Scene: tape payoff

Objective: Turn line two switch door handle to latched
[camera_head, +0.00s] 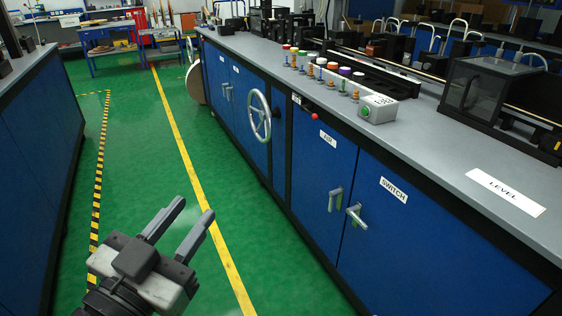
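The blue switch door (408,245) carries a white "SWITCH" label (393,189) and is on the front of the right-hand counter. Its silver handle (356,215) sits near the door's left edge, with its lever tilted away from vertical. A second handle (334,199) on the door to its left stands closer to upright. My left gripper (193,220) is at the lower left, over the green floor. Its two fingers are apart with nothing between them. It is well to the left of the switch handle and not touching it. My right gripper is not in view.
A handwheel (260,116) projects from the counter front farther back. A control box (378,108) and several coloured knobs stand on the grey countertop (430,130). Another blue cabinet (38,150) lines the left side.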

